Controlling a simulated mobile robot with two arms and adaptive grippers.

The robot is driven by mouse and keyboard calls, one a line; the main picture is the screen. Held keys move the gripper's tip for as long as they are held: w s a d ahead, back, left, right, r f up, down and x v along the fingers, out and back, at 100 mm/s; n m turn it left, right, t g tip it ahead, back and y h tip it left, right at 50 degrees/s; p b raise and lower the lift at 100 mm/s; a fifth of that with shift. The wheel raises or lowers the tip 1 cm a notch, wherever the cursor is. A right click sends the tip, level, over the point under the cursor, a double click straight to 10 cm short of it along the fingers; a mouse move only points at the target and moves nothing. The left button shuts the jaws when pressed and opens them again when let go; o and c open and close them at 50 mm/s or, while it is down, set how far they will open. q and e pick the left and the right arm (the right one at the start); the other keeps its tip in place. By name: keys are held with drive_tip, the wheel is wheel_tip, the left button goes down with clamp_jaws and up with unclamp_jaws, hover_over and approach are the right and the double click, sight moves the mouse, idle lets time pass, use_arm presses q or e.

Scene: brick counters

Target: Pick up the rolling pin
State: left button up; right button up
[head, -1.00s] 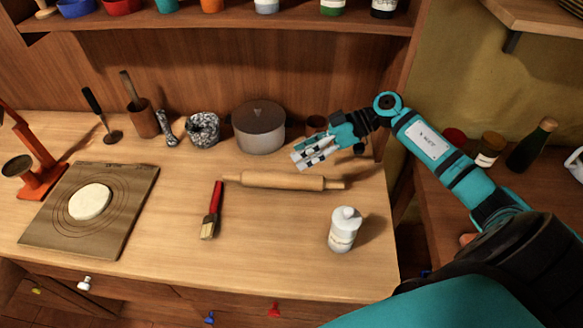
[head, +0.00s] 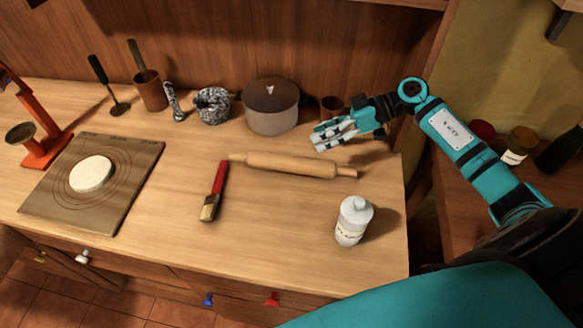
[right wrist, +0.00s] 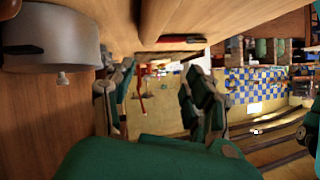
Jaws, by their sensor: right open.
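The wooden rolling pin (head: 290,164) lies on the counter, roughly left to right, in the middle of the head view. My right gripper (head: 319,137) is open and empty, just beyond the pin's right half and apart from it in the picture. In the right wrist view the open fingers (right wrist: 158,105) have nothing between them. There the view is turned, and part of the pin (right wrist: 158,20) shows at the top, outside the fingers. My left gripper is not in view.
A lidded pot (head: 271,108) stands left of my right gripper. A red-handled brush (head: 216,190) lies near the pin's left end, and a white bottle (head: 354,221) stands in front of its right end. A board with dough (head: 125,195) lies at left. Bare counter lies in front.

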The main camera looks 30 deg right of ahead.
drive_tip(key=b, duration=0.5)
approach(295, 161)
drive_tip(key=f, duration=0.1)
drive_tip(key=w+a+f, duration=0.1)
drive_tip(key=shift+w+a+f, duration=0.25)
drive_tip(key=shift+a+f, duration=0.05)
drive_tip(key=shift+f, duration=0.15)
drive_tip(key=p+x, duration=0.1)
drive_tip(key=x, duration=0.5)
drive_tip(key=shift+w+a, duration=0.15)
drive_tip(key=shift+w+a+f, duration=0.2)
drive_tip(key=shift+a+f, duration=0.05)
drive_tip(key=shift+a, duration=0.25)
drive_tip(key=c, duration=1.1)
drive_tip(key=shift+r, duration=0.1)
clamp_jaws()
